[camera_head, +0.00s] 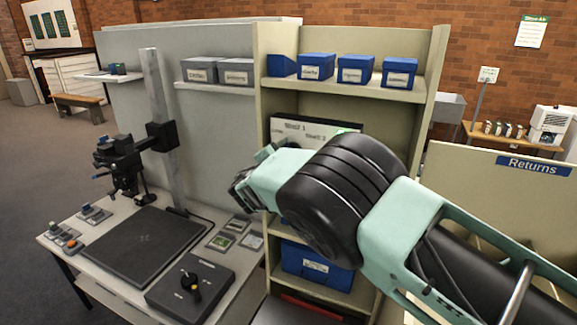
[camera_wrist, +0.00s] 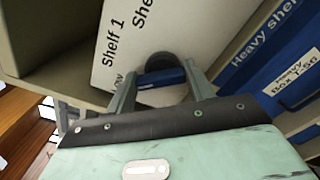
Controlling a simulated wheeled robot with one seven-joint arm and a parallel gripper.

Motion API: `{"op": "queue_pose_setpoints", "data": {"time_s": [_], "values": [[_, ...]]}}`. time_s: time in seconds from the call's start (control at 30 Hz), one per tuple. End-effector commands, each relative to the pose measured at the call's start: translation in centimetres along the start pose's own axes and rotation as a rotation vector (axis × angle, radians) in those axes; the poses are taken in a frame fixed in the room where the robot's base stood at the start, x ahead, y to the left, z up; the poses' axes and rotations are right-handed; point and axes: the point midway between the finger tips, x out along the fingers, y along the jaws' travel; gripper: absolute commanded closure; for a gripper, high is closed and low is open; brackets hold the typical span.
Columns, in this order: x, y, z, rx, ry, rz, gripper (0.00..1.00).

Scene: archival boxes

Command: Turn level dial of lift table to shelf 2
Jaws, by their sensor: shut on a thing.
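The white dial panel (camera_head: 293,128) stands in the shelf unit and reads "Shelf 1" and "Shelf 2" in the head view. In the wrist view the panel (camera_wrist: 112,72) is tilted, with "Shelf 1", part of a second "She…" label and "Low" readable. The level dial (camera_wrist: 166,77), a dark round knob with a blue bar, lies between the fingers of my gripper (camera_wrist: 160,82), which is shut on it. The fingers hide the dial's edges, and I cannot tell which label it points to. In the head view my arm hides the dial.
Blue boxes (camera_head: 316,67) stand on the upper shelf, and another blue box (camera_head: 310,266) sits low in the unit. In the wrist view a blue heavy box (camera_wrist: 287,88) is close right of the panel. A worktable (camera_head: 75,232) with a camera stand is at left.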

Motion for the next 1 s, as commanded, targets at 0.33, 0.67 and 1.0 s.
{"op": "queue_pose_setpoints", "data": {"time_s": [0.33,0.67,1.0], "values": [[-0.07,-1.01,-0.69,0.266,-0.001,0.001,0.7],[-0.04,-1.18,-0.65,0.515,-0.001,0.001,0.7],[-0.03,-1.28,-0.66,0.776,0.0,0.0,0.7]]}}
